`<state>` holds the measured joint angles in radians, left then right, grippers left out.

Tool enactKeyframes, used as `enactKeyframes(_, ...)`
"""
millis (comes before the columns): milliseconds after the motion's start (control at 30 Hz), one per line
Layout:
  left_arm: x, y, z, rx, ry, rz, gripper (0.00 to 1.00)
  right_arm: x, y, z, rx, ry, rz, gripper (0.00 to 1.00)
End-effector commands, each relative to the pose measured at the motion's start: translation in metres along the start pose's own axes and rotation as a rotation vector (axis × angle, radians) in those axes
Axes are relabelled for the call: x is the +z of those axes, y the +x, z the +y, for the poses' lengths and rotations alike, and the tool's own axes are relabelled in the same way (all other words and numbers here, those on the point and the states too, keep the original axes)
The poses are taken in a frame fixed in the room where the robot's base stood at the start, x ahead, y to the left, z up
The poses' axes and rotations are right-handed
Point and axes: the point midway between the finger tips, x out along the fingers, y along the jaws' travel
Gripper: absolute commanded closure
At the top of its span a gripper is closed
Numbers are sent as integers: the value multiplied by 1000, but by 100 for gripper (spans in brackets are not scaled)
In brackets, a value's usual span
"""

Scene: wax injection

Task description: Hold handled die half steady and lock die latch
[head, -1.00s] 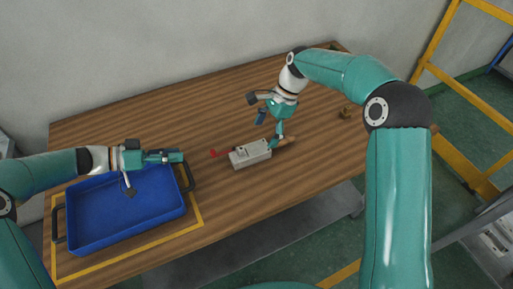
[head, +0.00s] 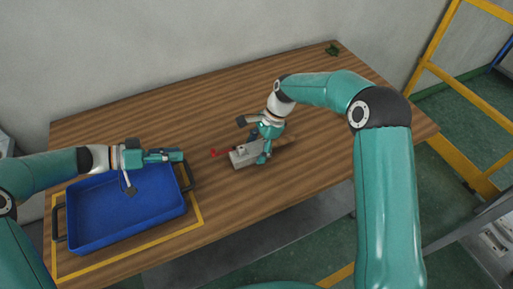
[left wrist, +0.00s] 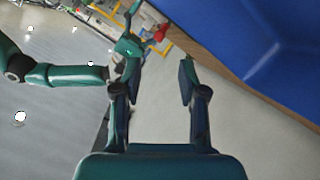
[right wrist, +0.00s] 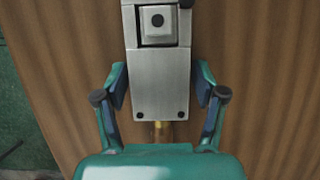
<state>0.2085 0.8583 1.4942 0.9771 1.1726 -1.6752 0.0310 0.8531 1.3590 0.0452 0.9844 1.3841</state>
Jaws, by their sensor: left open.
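The grey metal die (head: 240,158) lies on the wooden table in the head view. A brown handle (head: 287,140) shows at its right end, partly behind my right gripper, and a red-tipped part (head: 214,153) sticks out at its left end. My right gripper (head: 262,160) is over the die's handle end. In the right wrist view its open fingers (right wrist: 161,80) straddle the die's metal body (right wrist: 160,95); I cannot tell whether the pads touch it. A square recessed fitting (right wrist: 157,22) shows on its top. My left gripper (head: 181,156) is open and empty above the blue tray's far right corner.
The blue tray (head: 68,217) with dark handles stands inside a yellow outline at the table's left. A small dark green object (head: 333,50) lies at the far back corner. A yellow railing (head: 425,70) stands beyond the right edge. The table behind the die is clear.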

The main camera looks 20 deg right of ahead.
Motion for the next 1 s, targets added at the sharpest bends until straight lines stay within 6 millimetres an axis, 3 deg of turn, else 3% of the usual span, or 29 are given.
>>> enactKeyframes(33,0,0,0,0,0,0,58,0,0,0,0,0,0,45)
enactKeyframes(367,0,0,0,0,0,0,58,0,0,0,-1,0,0,100)
enactKeyframes(400,0,0,0,0,0,0,58,0,0,0,-1,0,0,100)
enactKeyframes(667,-2,0,0,-1,0,-13,100,0,0,0,-2,0,0,100)
enactKeyframes(1000,-32,-7,3,-102,-41,-288,100,0,-1,-1,-2,0,1,100)
